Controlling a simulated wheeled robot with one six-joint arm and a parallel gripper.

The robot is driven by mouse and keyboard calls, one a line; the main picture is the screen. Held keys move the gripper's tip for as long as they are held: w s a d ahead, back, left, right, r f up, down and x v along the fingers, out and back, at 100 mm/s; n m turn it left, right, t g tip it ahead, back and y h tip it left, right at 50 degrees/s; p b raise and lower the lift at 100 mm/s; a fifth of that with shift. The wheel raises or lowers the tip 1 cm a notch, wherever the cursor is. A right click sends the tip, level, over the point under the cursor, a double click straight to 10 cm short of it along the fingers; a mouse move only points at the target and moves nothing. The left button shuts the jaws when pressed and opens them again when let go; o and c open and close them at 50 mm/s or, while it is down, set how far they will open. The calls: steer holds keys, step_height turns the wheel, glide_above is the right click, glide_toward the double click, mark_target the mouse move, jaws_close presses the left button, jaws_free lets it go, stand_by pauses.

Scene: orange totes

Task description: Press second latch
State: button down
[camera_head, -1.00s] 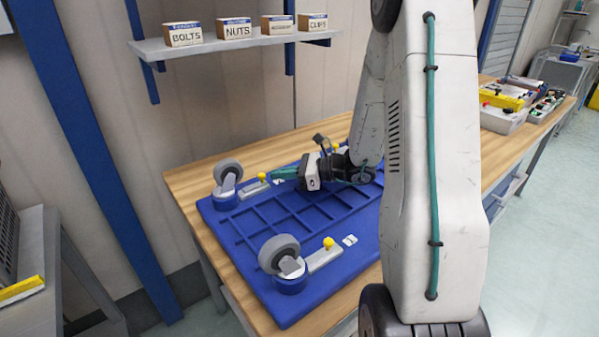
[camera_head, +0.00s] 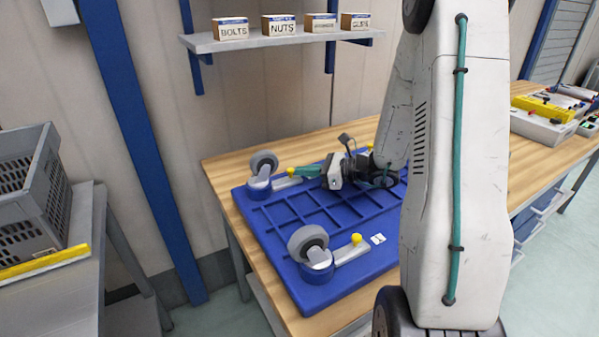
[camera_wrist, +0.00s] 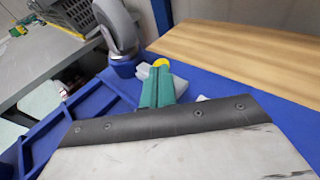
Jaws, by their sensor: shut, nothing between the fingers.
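A blue platform (camera_head: 340,280) lies on the wooden bench, with casters pointing up. The far caster (camera_head: 262,163) has a grey latch with a yellow knob (camera_head: 291,171) beside it. The near caster (camera_head: 308,240) has a similar latch (camera_head: 342,252) with its own yellow knob (camera_head: 356,239). My gripper (camera_head: 298,172) is shut and empty, its green fingertips right at the far yellow knob. In the wrist view the closed fingers (camera_wrist: 158,74) point at that knob (camera_wrist: 161,62) and partly cover the latch; I cannot tell whether they touch it.
A shelf (camera_head: 270,40) with small labelled boxes hangs on the wall behind. A grey crate (camera_head: 40,200) stands on a side table at left. Trays (camera_head: 540,125) with parts sit on the bench at right. Bare bench wood (camera_head: 225,165) borders the platform.

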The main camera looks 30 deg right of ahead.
steer(key=shift+a, duration=0.25)
steer(key=shift+d, duration=0.1)
steer(key=shift+s+d+r, duration=0.1)
steer(key=shift+s+d, duration=0.1)
steer(key=shift+s, duration=0.05)
steer(key=v, duration=1.3)
steer(key=shift+s+d, duration=0.1)
